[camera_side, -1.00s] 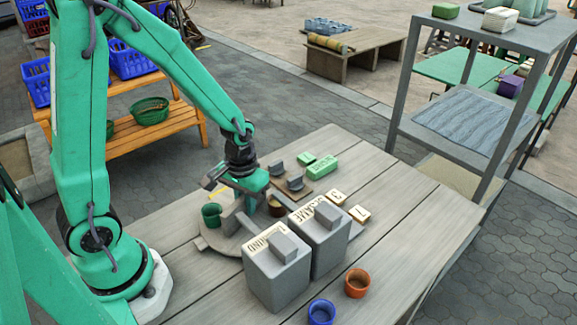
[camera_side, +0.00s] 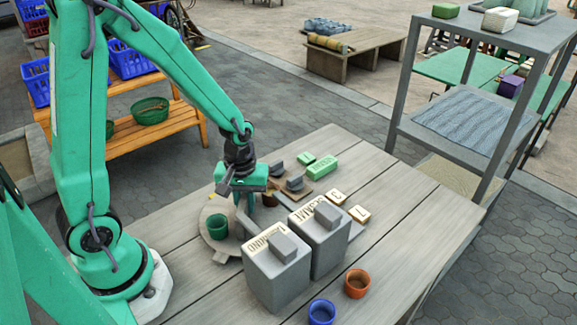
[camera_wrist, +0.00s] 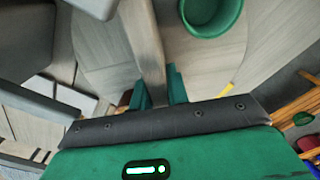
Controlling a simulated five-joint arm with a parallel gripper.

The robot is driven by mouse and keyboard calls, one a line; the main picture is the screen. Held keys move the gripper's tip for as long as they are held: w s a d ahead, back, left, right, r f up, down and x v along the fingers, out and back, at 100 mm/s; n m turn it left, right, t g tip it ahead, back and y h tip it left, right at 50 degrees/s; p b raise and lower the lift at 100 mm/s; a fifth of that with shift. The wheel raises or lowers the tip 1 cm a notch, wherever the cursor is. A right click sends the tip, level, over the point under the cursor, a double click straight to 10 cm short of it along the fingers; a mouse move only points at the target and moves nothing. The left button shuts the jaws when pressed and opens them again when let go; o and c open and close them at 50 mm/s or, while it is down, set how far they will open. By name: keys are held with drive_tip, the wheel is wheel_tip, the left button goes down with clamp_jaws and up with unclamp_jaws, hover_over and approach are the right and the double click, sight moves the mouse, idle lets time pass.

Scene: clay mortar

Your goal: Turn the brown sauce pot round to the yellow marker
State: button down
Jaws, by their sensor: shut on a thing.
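A round grey turntable (camera_side: 224,248) lies on the table, with a grey bar (camera_wrist: 147,45) across it. My gripper (camera_side: 243,200) is low over the turntable; in the wrist view its teal fingers (camera_wrist: 160,88) stand on either side of the bar, shut on it. The brown sauce pot (camera_side: 269,199) is at the right of my gripper in the side view, partly hidden by it. A green pot (camera_side: 217,226) stands on the turntable's left side. It also shows in the wrist view (camera_wrist: 208,14). The yellow marker (camera_wrist: 228,88) lies by the turntable's edge, small in the side view (camera_side: 211,196).
Two grey lidded boxes (camera_side: 275,278) stand close in front of the turntable. A blue cup (camera_side: 321,312) and an orange cup (camera_side: 357,283) stand nearer the front. Green blocks (camera_side: 321,168) and small labelled tiles (camera_side: 336,196) lie behind. The table's right side is clear.

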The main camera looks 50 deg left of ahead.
drive_tip(key=shift+n, duration=2.4)
drive_tip(key=shift+s+r+n, duration=0.1)
drive_tip(key=shift+s+n, duration=0.05)
drive_tip(key=shift+n, duration=4.15)
drive_tip(key=shift+s+n, duration=0.1)
drive_tip(key=shift+n, duration=2.1)
drive_tip(key=c, duration=1.4)
unclamp_jaws()
drive_tip(key=shift+o, duration=0.2)
drive_tip(key=shift+r, duration=0.1)
